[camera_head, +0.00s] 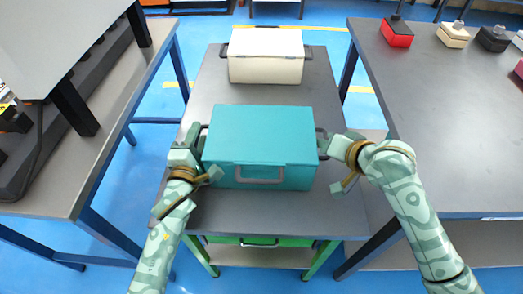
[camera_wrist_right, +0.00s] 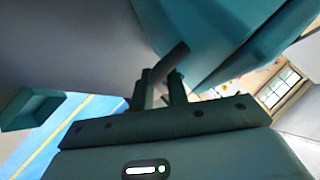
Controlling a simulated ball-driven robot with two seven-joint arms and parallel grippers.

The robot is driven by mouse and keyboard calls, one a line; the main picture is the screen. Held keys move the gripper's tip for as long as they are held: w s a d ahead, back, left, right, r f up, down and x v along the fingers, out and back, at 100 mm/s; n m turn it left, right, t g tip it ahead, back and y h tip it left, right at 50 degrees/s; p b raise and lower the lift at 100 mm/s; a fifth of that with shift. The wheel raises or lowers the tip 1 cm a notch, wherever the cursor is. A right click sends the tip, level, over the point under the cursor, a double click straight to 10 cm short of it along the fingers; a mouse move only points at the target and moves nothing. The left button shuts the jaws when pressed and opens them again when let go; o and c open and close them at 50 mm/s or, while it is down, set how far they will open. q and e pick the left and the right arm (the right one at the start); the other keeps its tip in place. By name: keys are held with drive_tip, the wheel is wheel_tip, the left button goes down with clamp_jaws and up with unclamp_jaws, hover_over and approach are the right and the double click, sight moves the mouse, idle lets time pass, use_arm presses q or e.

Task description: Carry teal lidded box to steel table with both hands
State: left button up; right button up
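The teal lidded box (camera_head: 262,135) sits upright, lid closed, on the grey top of a green-legged table (camera_head: 275,221) between two larger tables. It has a front handle and dark handles on both sides. My left gripper (camera_head: 198,160) is at the box's left handle; its fingers are mostly hidden, so I cannot tell whether it is shut. My right gripper (camera_head: 328,145) is at the right handle. In the right wrist view, the fingers (camera_wrist_right: 162,90) stand close together around the dark handle, beside the teal box (camera_wrist_right: 215,35). Which table is the steel table is not clear.
A cream lidded box (camera_head: 265,56) stands behind the teal one. A grey table (camera_head: 450,120) at right carries red, cream and black items at its back. A table (camera_head: 65,165) with a large machine is at left. A green box (camera_head: 260,241) shows below the middle top.

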use_arm(q)
drive_tip(key=c, duration=0.5)
use_arm(e)
clamp_jaws()
use_arm(q)
clamp_jaws()
idle(0.6)
use_arm(e)
drive_tip(key=shift+r, duration=0.1)
